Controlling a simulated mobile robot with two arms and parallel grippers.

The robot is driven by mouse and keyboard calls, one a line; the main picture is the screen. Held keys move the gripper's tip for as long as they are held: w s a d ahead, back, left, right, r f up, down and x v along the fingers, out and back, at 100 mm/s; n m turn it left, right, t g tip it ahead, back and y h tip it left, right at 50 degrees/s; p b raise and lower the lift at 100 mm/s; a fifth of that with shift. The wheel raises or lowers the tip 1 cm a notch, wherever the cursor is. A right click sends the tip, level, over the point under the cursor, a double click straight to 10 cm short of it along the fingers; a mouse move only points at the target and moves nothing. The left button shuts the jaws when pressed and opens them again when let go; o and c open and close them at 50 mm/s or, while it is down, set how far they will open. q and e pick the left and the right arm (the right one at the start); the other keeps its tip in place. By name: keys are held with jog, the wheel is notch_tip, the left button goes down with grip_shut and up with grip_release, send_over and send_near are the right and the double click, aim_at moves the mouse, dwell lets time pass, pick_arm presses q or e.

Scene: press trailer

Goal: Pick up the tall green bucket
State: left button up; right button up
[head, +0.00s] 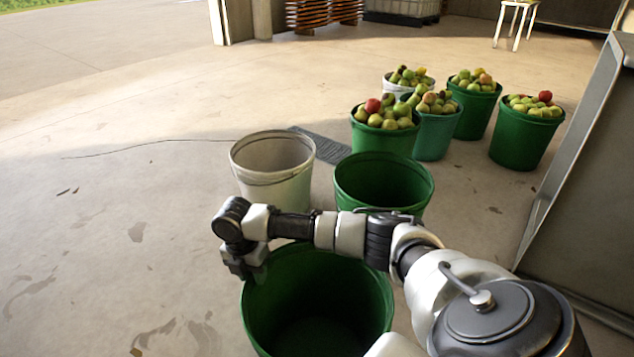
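An empty green bucket (368,322) stands upright in the foreground, its open mouth facing me. A second empty green bucket (400,196) stands just behind it, partly covered by my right arm. I cannot tell from this view which is the taller. My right gripper (246,272) points down at the left rim of the near bucket. Its fingers are small and dark here, so I cannot tell whether they are apart or closed on the rim. My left gripper is not in view.
An empty white bucket (272,165) stands behind the gripper. Several buckets full of apples, such as a green one (527,142), stand farther back. A grey metal panel (590,190) bounds the right side. The concrete floor (90,220) is open on the left.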

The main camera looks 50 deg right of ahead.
jog(key=shift+s+f+b, duration=0.1)
jog(key=shift+f+b, duration=0.2)
jog(key=shift+f, duration=0.55)
grip_shut()
jog(key=shift+d+r, duration=0.1)
dwell(0.7)
